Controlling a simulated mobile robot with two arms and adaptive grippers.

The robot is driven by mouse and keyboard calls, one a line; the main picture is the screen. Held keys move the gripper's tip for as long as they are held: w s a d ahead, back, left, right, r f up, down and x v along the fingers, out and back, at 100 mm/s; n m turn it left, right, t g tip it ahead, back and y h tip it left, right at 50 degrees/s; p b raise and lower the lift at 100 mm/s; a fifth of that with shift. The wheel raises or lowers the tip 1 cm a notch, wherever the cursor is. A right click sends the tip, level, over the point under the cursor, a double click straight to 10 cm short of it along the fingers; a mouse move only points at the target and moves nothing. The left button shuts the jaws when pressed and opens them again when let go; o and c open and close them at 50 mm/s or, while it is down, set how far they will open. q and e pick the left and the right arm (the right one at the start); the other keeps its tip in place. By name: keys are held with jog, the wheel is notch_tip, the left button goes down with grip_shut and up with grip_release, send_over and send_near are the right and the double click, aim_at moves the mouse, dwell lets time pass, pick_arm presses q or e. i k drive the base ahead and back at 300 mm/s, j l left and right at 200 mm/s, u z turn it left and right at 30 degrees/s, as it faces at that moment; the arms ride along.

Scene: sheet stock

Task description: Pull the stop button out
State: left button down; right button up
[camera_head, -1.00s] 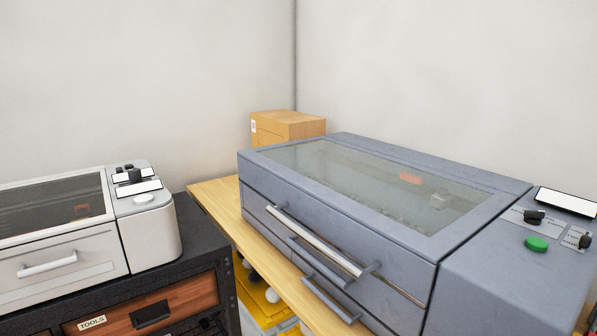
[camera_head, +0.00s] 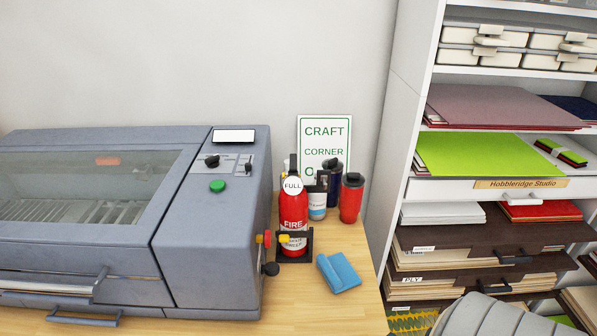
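A small red and yellow part (camera_head: 264,238) sticks out from the right side wall of the grey-blue machine (camera_head: 207,245). It looks like the stop button, seen edge-on. I cannot tell from here whether it is pressed in or out. A black round knob (camera_head: 270,268) sits just below it on the same side. A green button (camera_head: 217,186) and black dials are on the machine's top panel. Neither of my grippers is in view.
A fire extinguisher (camera_head: 293,212) in a black bracket stands close to the machine's right side. Bottles, a red tumbler (camera_head: 351,198) and a blue folded cloth (camera_head: 338,272) are on the wooden table (camera_head: 310,312). A white shelf unit (camera_head: 407,110) stands at right. The table front is clear.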

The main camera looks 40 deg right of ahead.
aim_at(266, 238)
jog(key=k+l+z, duration=0.1)
jog(key=z, duration=0.35)
jog(key=l+z, duration=0.15)
jog(key=z, duration=0.3)
